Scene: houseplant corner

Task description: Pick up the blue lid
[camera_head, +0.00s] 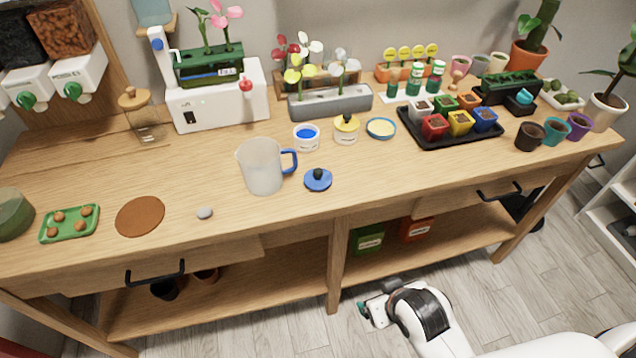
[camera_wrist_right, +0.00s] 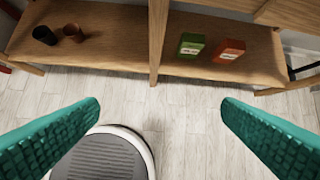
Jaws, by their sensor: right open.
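The blue lid (camera_head: 318,180) has a dark knob on top. It lies on the wooden table near the front edge, to the right of a clear jug with a blue handle (camera_head: 262,166). My right gripper (camera_head: 372,312) is low in front of the table, below the tabletop and well away from the lid. In the right wrist view my right gripper (camera_wrist_right: 158,122) shows two teal fingers wide apart with nothing between them. The lid is not in the right wrist view. My left gripper is not in view.
Behind the lid stand a white pot with blue contents (camera_head: 306,138), a yellow-lidded jar (camera_head: 346,130) and a round dish (camera_head: 381,128). The lower shelf (camera_wrist_right: 130,62) holds a green box (camera_wrist_right: 190,46) and an orange box (camera_wrist_right: 229,51). The tabletop right of the lid is clear.

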